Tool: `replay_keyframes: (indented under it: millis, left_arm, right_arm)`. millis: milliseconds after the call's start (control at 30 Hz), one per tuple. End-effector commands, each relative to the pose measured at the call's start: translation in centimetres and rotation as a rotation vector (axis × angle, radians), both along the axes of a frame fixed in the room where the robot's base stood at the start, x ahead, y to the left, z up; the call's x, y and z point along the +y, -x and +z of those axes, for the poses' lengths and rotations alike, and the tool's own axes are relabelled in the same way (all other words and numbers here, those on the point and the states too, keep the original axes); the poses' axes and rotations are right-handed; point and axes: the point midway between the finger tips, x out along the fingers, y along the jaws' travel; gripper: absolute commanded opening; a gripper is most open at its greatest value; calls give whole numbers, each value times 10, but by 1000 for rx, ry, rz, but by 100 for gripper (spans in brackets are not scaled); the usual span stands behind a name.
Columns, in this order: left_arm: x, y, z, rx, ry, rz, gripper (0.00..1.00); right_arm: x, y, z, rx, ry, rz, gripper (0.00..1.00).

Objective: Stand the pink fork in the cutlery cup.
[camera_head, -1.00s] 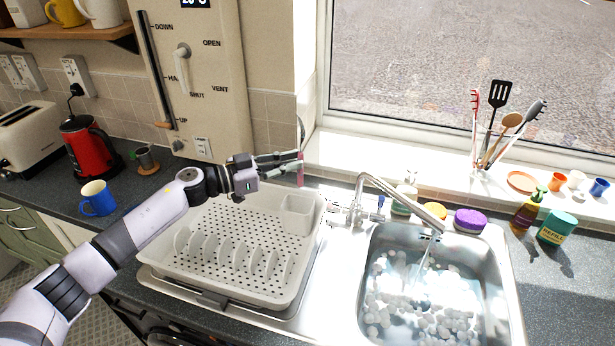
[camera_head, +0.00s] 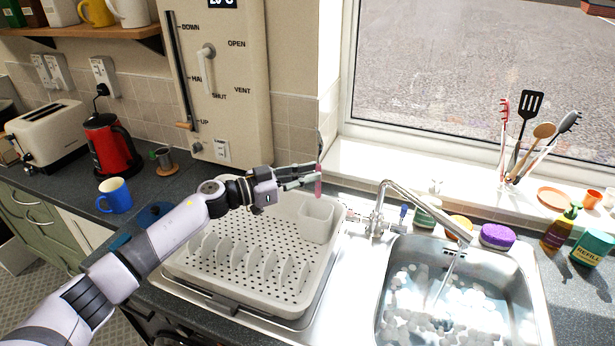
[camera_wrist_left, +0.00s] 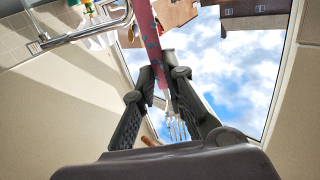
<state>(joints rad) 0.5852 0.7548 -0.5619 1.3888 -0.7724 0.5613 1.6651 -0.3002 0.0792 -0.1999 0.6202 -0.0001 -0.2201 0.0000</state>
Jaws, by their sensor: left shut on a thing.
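The pink fork (camera_head: 318,186) is upright in the head view, handle down and metal tines up. My left gripper (camera_head: 316,174) is shut on it. In the left wrist view the fork's pink, blue-flecked handle (camera_wrist_left: 148,40) shows between the fingers (camera_wrist_left: 160,82), with its tines in view. The cutlery cup (camera_head: 317,220) is the pale box-like compartment at the back right corner of the dish rack (camera_head: 215,283). The handle's lower end appears just above or behind the cup's far rim; the exact gap is unclear. My right gripper is out of view.
The tap (camera_head: 420,210) and the sink (camera_head: 465,300), with foamy water, are right of the rack. A utensil holder (camera_head: 510,165) stands on the windowsill. A blue mug (camera_head: 115,195) and a red kettle (camera_head: 113,146) are on the left counter.

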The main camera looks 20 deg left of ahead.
Motion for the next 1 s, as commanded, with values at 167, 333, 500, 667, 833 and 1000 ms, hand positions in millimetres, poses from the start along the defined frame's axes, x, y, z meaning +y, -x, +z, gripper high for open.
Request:
replay_keyframes:
  millis: [167, 333, 500, 667, 833, 1000]
  left_arm:
    - [0, 0, -15, -1, -1, 0, 0]
    - [0, 0, -26, -1, 0, -1, 0]
    - [0, 0, -38, 1, 1, 0, 0]
    - [-1, 0, -50, 1, 2, -1, 0]
    - [0, 0, -65, 1, 0, -1, 0]
    - [0, 0, -78, 1, 1, -1, 0]
  right_arm:
    - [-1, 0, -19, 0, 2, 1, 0]
    - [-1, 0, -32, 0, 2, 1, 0]
    - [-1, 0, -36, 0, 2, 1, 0]
    - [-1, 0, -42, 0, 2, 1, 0]
    - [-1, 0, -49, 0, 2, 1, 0]
    - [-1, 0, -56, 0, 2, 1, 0]
